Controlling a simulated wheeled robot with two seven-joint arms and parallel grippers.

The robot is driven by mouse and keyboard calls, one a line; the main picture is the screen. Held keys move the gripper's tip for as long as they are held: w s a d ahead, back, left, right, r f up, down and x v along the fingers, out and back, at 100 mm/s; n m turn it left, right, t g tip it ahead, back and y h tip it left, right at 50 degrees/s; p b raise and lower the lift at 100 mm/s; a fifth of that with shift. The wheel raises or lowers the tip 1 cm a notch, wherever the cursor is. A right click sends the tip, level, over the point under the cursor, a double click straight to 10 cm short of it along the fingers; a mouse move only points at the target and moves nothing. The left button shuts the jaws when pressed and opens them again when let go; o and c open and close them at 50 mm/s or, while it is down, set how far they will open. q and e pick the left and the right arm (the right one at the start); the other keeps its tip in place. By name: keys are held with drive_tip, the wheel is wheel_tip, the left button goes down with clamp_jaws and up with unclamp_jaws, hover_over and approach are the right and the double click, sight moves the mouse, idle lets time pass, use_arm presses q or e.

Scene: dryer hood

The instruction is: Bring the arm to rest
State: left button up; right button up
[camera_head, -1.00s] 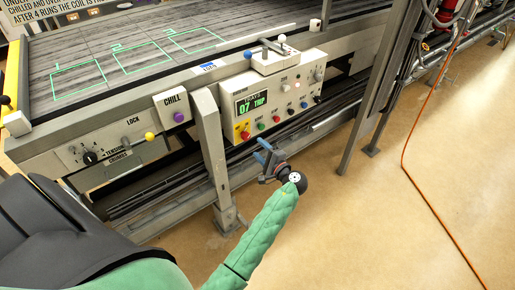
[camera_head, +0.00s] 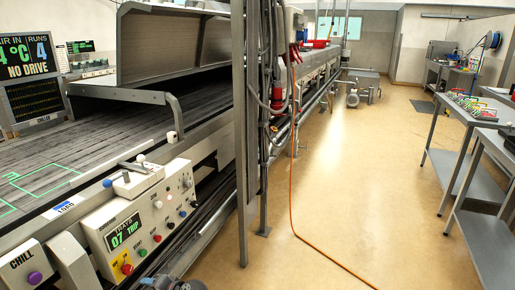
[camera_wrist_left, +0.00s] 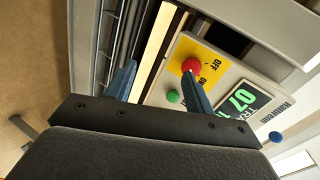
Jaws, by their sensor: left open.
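My left gripper shows in the wrist view (camera_wrist_left: 158,85), with two blue fingers apart and nothing held between them. In the head view only a dark piece of its wrist end shows at the bottom edge, below the control panel (camera_head: 112,220). In the wrist view the panel (camera_wrist_left: 250,75) lies beyond the fingers. The right finger overlaps the panel beside the red knob (camera_wrist_left: 191,65) and the green button (camera_wrist_left: 173,96); contact cannot be told. My right gripper is in neither view.
The dryer conveyor (camera_head: 40,150) and its hood (camera_head: 175,45) fill the left. A grey upright post (camera_head: 240,130) stands right of the panel. An orange hose (camera_head: 310,245) crosses the floor. Side tables (camera_head: 455,170) stand at the right.

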use_arm(q)
drive_tip(key=s+d+r+n+h+p, duration=0.15)
drive_tip(key=s+d+r+h, duration=0.25)
drive_tip(key=s+d+h, duration=1.1)
drive_tip(key=s+d+f+g+p, duration=0.1)
drive_tip(key=s+d, duration=0.2)
drive_tip(key=s, duration=0.8)
drive_tip(key=s+d+f+m+g+p, duration=0.1)
drive_tip(key=s+d+f+p, duration=0.1)
drive_tip(key=s, duration=0.8)
drive_tip(key=shift+s+d+f+g+y, duration=0.3)
drive_tip(key=shift+s+d+g, duration=0.1)
drive_tip(key=shift+d, duration=0.25)
use_arm(e)
drive_tip(key=d+r+h, duration=0.1)
drive_tip(key=d+r, duration=0.4)
drive_tip(key=r, duration=0.2)
drive_tip(key=shift+s+d+r+m+g, duration=0.15)
drive_tip(key=shift+s+d+m+g, duration=0.05)
drive_tip(key=shift+s+m+g, duration=0.15)
